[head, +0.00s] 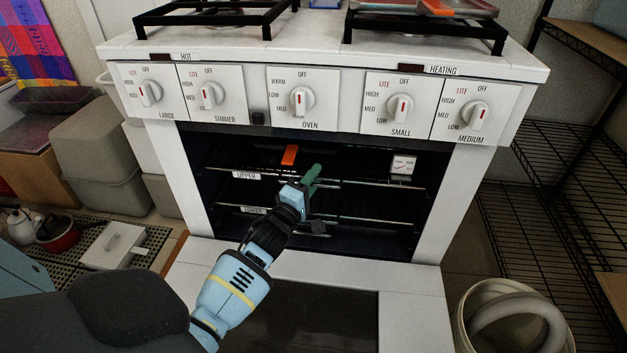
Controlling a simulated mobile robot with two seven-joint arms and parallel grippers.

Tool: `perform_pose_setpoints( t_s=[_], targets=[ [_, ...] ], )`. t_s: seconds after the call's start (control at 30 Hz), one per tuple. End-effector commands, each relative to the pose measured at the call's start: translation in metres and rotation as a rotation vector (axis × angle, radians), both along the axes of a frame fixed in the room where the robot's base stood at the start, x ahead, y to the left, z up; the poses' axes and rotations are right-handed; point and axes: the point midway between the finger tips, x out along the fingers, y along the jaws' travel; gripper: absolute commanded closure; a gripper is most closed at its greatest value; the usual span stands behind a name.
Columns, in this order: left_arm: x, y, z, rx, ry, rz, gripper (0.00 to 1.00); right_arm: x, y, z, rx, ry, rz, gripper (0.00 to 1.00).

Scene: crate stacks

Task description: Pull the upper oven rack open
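The oven (188,160) stands ahead with its door (405,285) folded down, so its dark inside shows. The upper rack (355,184) is a wire rack inside the oven, with a label "UPPER" (246,175) at its left front. The lower rack (350,219) sits below it, with a label "LOWER" (254,210). My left gripper (311,182) is at the oven opening, its green fingertip in front of the upper rack's front bar near the middle. Whether it touches the bar, and the gap between its fingers, cannot be told. My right gripper is not in view.
An orange piece (289,155) and a white dial gauge (402,165) are at the upper rack. Knobs line the panel (252,92) above the opening. A round bin (470,318) stands at the lower right, beside wire shelving (560,170). Grey bins (100,155) stand at left.

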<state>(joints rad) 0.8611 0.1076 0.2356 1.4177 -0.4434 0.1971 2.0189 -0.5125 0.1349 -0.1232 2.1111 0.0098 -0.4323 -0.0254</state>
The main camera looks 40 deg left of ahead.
Motion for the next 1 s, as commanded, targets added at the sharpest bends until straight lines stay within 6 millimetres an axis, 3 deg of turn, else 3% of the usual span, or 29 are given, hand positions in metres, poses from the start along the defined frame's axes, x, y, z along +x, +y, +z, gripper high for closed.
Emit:
perform_pose_setpoints(
  t_s=[0.13,0.4,0.77,1.0],
  targets=[
    [0.0,0.0,0.0,0.001,0.0,0.0,0.69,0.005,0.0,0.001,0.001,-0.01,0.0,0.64],
    [0.0,0.0,0.002,0.001,-0.003,0.0,1.0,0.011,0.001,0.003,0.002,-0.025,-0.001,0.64],
    [-0.003,-0.002,0.005,0.005,-0.009,-0.001,1.0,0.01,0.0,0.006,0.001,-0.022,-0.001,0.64],
    [-0.031,-0.018,0.009,0.002,-0.012,0.0,1.0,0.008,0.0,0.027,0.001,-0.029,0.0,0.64]
  ],
)
